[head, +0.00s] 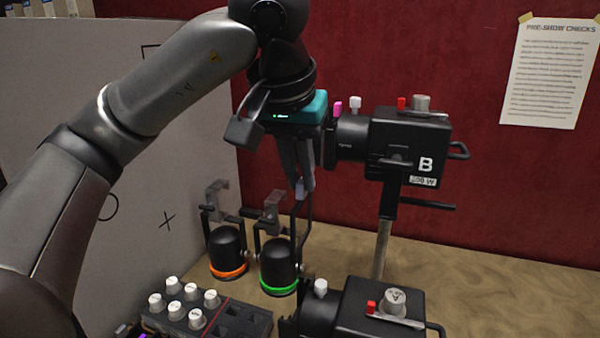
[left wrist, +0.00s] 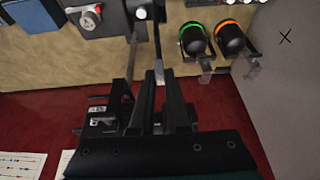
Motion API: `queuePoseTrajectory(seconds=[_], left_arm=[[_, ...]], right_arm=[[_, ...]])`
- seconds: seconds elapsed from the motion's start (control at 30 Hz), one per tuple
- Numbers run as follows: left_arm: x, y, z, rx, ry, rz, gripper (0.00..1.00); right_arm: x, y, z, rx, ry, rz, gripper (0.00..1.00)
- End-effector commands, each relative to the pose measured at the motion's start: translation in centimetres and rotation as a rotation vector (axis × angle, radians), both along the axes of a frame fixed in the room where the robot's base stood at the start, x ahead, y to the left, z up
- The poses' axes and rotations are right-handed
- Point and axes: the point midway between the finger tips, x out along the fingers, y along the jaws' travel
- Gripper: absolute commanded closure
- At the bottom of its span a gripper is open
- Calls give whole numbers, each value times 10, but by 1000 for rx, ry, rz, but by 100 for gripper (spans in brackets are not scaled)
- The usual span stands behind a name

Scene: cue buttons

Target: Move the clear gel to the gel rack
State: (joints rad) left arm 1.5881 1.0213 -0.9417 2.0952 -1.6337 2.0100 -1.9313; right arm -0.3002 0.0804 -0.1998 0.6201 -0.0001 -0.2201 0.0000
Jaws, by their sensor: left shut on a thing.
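My left gripper (head: 299,180) points down beside the front of spotlight B (head: 425,140). Its fingers are shut on a small pale grey tab with a thin dark frame hanging below it, seen nearly edge-on. This may be the clear gel (head: 304,212); no pane can be made out. In the left wrist view the tab (left wrist: 158,71) sits between the fingertips (left wrist: 160,84). The frame hangs close beside the green-ringed lamp (head: 279,262); I cannot tell whether they touch. I cannot identify the gel rack for sure. My right gripper is not in view.
Spotlight A (head: 375,308) stands in front, with white and red knobs. A dark tray (head: 250,322) holds several white knobs and empty sockets. A grey panel (head: 190,170) closes off the left. Tabletop at right is clear.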

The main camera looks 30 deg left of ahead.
Motion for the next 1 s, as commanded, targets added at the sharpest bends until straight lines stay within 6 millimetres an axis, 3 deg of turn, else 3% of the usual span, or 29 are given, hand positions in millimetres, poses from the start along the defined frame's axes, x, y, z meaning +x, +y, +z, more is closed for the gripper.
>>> queuePoseTrajectory(seconds=[1.0], left_arm=[[0,0,50,0,0,0,100]], right_arm=[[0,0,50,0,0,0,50]])
